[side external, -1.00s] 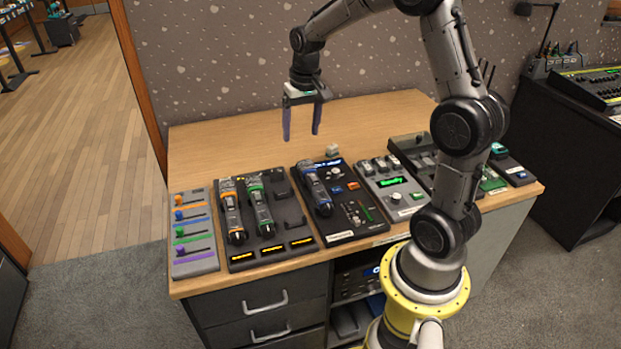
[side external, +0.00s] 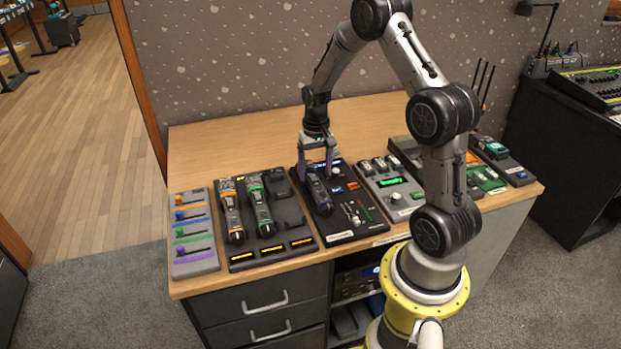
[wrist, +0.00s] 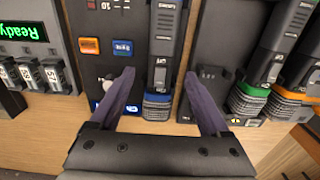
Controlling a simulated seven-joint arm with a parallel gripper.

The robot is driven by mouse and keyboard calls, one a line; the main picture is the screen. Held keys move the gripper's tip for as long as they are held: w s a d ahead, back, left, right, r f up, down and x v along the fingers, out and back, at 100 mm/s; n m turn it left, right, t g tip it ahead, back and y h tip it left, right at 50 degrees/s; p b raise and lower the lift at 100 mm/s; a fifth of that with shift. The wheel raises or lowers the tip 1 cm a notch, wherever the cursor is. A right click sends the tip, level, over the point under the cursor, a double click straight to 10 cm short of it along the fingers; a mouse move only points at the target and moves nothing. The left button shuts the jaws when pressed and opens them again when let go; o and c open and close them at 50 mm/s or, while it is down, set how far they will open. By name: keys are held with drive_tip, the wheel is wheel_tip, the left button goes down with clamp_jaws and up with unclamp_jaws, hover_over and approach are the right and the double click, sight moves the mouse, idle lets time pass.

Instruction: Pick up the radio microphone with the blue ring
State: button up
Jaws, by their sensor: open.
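The radio microphone with the blue ring (side external: 321,197) lies on a black panel (side external: 353,236) in the middle of the desk. In the wrist view the microphone (wrist: 163,50) runs from the top edge down to its blue ring (wrist: 158,98) and grey mesh head. My gripper (side external: 316,174) is open, low over the panel, at the far end of this microphone. In the wrist view my gripper's purple fingers (wrist: 158,76) stand one on each side of the microphone, with gaps. I cannot tell how far the fingertips are above the panel.
Microphones with a green ring (side external: 261,207) and an orange ring (side external: 231,210) lie on the dock to the left. A fader panel (side external: 194,240) stands farther left. A grey box with a green display (side external: 391,190) is at the right. The back of the desk is clear.

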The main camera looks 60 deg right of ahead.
sight(314, 177)
drive_tip(key=shift+w+d+f, duration=0.1)
drive_tip(key=shift+w+f, duration=0.05)
drive_tip(key=shift+f, duration=1)
drive_tip(key=shift+w+d+f, duration=0.1)
drive_tip(key=shift+w+f, duration=0.05)
drive_tip(key=shift+f, duration=1)
clamp_jaws()
drive_tip(key=shift+r, duration=0.1)
